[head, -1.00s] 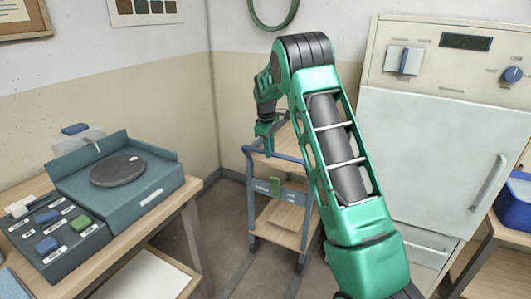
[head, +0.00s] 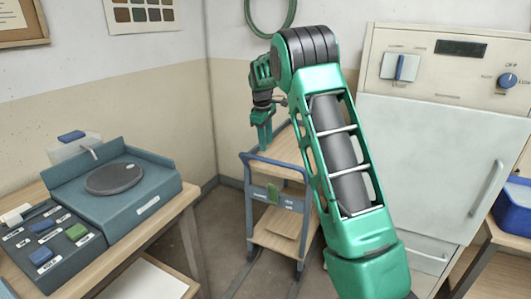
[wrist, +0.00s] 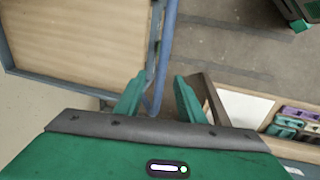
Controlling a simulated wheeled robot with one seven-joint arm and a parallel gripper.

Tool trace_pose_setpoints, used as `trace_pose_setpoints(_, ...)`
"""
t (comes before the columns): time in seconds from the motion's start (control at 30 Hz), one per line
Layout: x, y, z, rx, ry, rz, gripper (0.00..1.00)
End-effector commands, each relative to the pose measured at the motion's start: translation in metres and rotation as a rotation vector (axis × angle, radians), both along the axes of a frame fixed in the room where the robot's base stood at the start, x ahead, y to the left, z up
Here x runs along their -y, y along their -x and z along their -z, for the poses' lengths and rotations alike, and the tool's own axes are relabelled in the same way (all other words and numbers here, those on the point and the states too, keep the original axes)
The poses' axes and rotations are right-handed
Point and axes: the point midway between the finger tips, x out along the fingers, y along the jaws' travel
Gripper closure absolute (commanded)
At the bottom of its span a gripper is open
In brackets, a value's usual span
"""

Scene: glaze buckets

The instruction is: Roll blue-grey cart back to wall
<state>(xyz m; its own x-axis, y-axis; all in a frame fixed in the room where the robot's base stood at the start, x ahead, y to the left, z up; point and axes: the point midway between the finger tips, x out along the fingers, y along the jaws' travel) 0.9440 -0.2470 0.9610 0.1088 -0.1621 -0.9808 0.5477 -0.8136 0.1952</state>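The blue-grey cart (head: 247,215) stands in the room corner, with wooden shelves and a blue push bar (head: 272,162) on its near side. My gripper (head: 262,146) is at the left part of the push bar. In the wrist view my gripper (wrist: 158,96) has its two fingers apart, with the blue bar (wrist: 167,50) running between them and a gap visible beside it. The cart's wooden top (wrist: 80,38) is at the upper left there. My arm hides the cart's right side in the head view.
A workbench (head: 188,200) with a turntable unit (head: 150,198) stands to the left. A white oven (head: 425,150) stands to the right, with a blue bin (head: 515,205) beside it. Dark lines run along the floor in front of the cart. Walls meet behind the cart.

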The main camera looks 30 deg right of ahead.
Motion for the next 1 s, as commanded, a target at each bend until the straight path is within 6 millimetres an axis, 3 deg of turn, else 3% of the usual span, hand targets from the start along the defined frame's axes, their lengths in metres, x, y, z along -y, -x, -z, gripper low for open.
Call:
trace_pose_setpoints(0.27, -0.004, 0.003, -0.027, -0.001, 0.000, 0.001, 0.64)
trace_pose_setpoints(0.83, -0.004, 0.005, -0.029, -0.001, -0.001, 0.003, 0.64)
trace_pose_setpoints(1.0, 0.000, 0.031, -0.041, 0.003, -0.015, 0.069, 0.64)
